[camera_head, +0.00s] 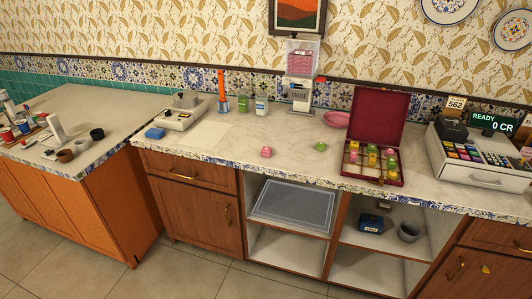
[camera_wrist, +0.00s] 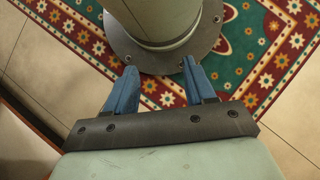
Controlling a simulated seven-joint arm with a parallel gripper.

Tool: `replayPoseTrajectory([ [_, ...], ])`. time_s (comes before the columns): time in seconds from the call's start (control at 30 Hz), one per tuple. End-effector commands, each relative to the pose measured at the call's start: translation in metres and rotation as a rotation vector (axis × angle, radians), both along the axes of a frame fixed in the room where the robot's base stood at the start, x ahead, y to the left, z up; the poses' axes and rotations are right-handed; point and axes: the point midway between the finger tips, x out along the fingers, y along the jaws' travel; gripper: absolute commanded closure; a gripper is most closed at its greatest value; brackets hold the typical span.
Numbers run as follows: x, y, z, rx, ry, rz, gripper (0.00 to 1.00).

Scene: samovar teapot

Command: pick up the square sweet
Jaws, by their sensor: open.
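Two loose sweets lie on the counter in the head view: a pink one (camera_head: 266,152) and a green one (camera_head: 320,146) to its right. They are too small for me to be sure which is square. An open dark-red box (camera_head: 384,115) to their right holds several pink, green and yellow sweets in compartments, its lid raised. My gripper (camera_wrist: 160,72) shows only in the wrist view. Its two blue fingers are apart with nothing between them. It is over the floor, away from the counter, and no sweet shows there.
A candy dispenser (camera_head: 299,85), a pink dish (camera_head: 336,119) and small jars (camera_head: 261,105) stand along the counter's back. A cash register (camera_head: 482,155) is at right, a scale (camera_head: 184,112) at left. The counter front around the loose sweets is clear. The wrist view shows a patterned rug (camera_wrist: 262,55).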

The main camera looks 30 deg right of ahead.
Motion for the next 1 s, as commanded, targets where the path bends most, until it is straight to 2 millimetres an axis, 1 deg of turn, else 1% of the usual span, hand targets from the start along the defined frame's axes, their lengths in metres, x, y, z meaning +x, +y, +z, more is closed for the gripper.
replayPoseTrajectory([
  [0.03,0.000,0.000,0.000,0.000,0.000,0.000,0.40],
  [0.13,0.000,0.000,0.000,0.000,0.000,0.000,0.31],
  [0.17,0.000,0.000,0.000,0.000,0.000,0.000,0.30],
  [0.37,0.000,0.000,0.000,0.000,0.000,0.000,0.30],
  [0.47,0.007,0.000,0.000,0.008,-0.005,0.004,0.30],
  [0.57,0.025,-0.001,0.003,0.027,-0.020,0.015,0.30],
  [0.67,0.053,-0.002,0.008,0.059,-0.042,0.034,0.30],
  [0.7,0.065,-0.004,0.011,0.072,-0.052,0.043,0.30],
  [0.87,0.116,-0.009,0.026,0.131,-0.097,0.087,0.30],
  [1.0,0.159,-0.015,0.044,0.180,-0.136,0.127,0.30],
])
